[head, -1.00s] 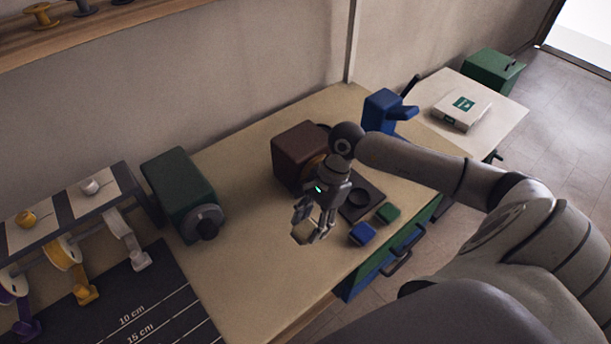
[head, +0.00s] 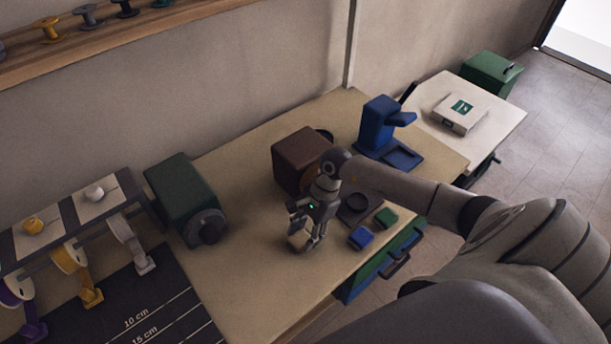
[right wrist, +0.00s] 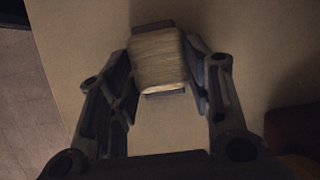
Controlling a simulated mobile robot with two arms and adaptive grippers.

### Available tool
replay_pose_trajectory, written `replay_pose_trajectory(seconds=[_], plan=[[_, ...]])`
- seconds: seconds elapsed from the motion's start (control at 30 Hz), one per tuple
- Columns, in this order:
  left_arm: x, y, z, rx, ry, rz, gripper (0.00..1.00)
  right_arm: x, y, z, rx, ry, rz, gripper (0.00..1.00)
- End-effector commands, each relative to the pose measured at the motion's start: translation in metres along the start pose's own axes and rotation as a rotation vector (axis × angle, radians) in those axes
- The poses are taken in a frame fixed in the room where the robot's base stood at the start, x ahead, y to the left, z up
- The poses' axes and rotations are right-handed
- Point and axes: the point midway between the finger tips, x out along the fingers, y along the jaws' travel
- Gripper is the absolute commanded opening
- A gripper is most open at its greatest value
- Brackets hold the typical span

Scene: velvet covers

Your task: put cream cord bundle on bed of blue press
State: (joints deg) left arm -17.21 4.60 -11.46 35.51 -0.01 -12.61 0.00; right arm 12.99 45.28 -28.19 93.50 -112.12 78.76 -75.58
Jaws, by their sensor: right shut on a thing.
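The cream cord bundle (right wrist: 158,60) is a pale wound block with dark ends, held between the two fingers of my right gripper (right wrist: 163,75) in the right wrist view. In the head view my right gripper (head: 305,236) is shut on the cream cord bundle (head: 298,240) over the front middle of the table; I cannot tell the exact height. The blue press (head: 377,122) stands at the back right of the table. Its flat bed (head: 403,156) lies in front of it, with nothing seen on it. My left gripper is not in view.
A brown machine (head: 297,157) with a dark base stands just behind my right gripper. A blue block (head: 361,238) and a green block (head: 386,217) lie right of it. A green machine (head: 180,190) stands left. A white box (head: 460,113) sits on a side table.

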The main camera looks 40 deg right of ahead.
Motion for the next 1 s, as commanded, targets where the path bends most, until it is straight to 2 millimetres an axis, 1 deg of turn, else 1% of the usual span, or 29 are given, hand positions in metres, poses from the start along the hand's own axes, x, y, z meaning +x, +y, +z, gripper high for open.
replay_pose_trajectory(seconds=[0.03,0.07,0.2,0.5,0.63,0.67,0.77,1.0], plan=[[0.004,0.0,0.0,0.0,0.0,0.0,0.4,0.003,0.0,-0.001,0.0,0.0,0.0,0.27],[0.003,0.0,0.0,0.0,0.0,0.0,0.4,0.002,0.0,-0.001,0.0,0.0,0.0,0.48],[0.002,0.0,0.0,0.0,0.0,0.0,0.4,0.001,0.0,0.0,0.0,0.0,0.0,0.66],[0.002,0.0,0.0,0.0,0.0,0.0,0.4,0.001,0.0,0.0,0.0,0.0,0.0,0.67],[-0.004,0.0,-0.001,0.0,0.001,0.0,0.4,-0.003,0.0,0.002,0.0,-0.001,0.0,0.67],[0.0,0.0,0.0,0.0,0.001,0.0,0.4,-0.005,-0.001,0.0,-0.001,0.001,-0.002,0.67],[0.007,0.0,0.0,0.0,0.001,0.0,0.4,-0.019,-0.001,-0.002,-0.003,0.004,-0.003,0.67],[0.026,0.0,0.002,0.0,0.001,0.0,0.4,-0.071,-0.001,-0.002,-0.003,0.005,-0.005,0.67]])
